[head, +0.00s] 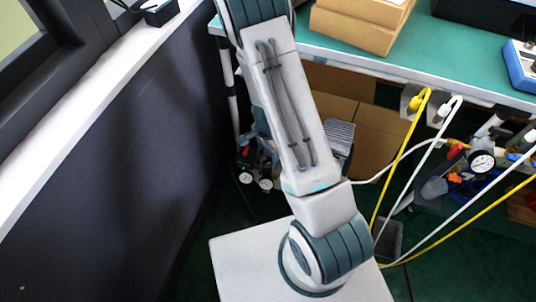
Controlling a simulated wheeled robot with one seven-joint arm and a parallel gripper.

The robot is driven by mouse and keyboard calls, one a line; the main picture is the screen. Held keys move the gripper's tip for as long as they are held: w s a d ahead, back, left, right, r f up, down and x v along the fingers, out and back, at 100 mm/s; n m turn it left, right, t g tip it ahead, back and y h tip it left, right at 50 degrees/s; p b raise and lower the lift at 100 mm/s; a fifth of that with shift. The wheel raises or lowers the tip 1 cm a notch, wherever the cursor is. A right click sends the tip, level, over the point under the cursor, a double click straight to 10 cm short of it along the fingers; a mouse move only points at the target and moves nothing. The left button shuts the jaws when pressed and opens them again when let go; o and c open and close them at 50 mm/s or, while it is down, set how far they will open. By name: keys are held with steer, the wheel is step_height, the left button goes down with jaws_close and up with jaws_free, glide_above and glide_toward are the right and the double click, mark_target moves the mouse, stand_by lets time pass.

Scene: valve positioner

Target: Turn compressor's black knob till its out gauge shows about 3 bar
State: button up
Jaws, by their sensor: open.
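What looks like the compressor stands on the floor under the bench, largely hidden behind my arm. A grey finned part (341,137), apparently its own, shows to the right of my arm. To the left of my arm are two small round gauges, a left one (245,178) and a right one (266,184), with a bit of red above them. Their needles are too small to read, and I cannot tell which is the out gauge. The black knob cannot be made out among the dark parts there. My gripper is out of view; my arm runs up past the top edge.
The green-topped bench (400,62) carries cardboard boxes (355,25) and a blue device (521,65). Yellow (402,160) and white cables hang at the right. A larger gauge (482,161) sits among fittings there. A dark wall (120,170) bounds the left.

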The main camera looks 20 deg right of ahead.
step_height(320, 180, up, 5)
steer(key=shift+r+p, duration=0.15)
steer(key=shift+p, duration=0.65)
steer(key=s+a+r+n+y+p, duration=0.15)
steer(key=r+p, duration=0.25)
steer(key=r, duration=0.5)
steer(key=a+r+n+t+p, duration=0.1)
steer(key=r+n+p, duration=0.2)
steer(key=r, duration=0.6)
steer(key=s+a+r+n+y+p, duration=0.15)
steer(key=r+p, duration=0.25)
steer(key=r, duration=0.5)
steer(key=s+d+r+n+t+h+p, duration=0.1)
steer(key=s+r+n+p, duration=0.2)
steer(key=r, duration=0.9)
steer(key=s+d+r+n+h+p, duration=0.2)
steer(key=s+r+n+p, duration=0.2)
steer(key=s+r+p, duration=0.4)
step_height(320, 180, up, 6)
steer(key=shift+s+f+t, duration=0.2)
steer(key=shift+s+t, duration=0.1)
steer(key=shift+t, duration=0.1)
